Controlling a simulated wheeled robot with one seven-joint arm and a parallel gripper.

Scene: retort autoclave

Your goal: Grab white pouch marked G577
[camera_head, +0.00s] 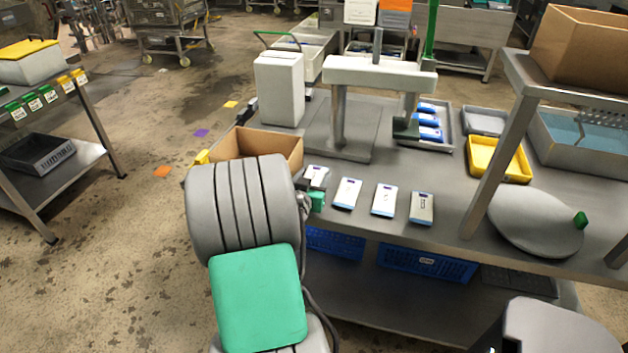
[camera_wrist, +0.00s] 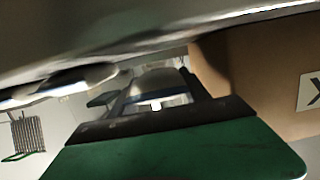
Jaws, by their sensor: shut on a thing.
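Several white pouches with blue ends lie in a row near the table's front edge in the head view: the leftmost pouch (camera_head: 318,175), a second pouch (camera_head: 348,193), a third pouch (camera_head: 384,200) and a greyer-faced fourth pouch (camera_head: 421,207). Their markings are too small to read, so I cannot tell which is G577. My gripper (camera_head: 306,186) is at the leftmost pouch, partly hidden behind my arm, and is shut on it. In the wrist view, a white and blue pouch (camera_wrist: 156,92) shows behind the dark finger edge above a green pad.
An open cardboard box (camera_head: 262,146) stands left of the pouches, close to my arm. A grey scale-like stand (camera_head: 375,75) is behind them. A tray (camera_head: 446,130) with blue packs and a yellow tray (camera_head: 499,158) lie to the right. A shelf post rises at the right.

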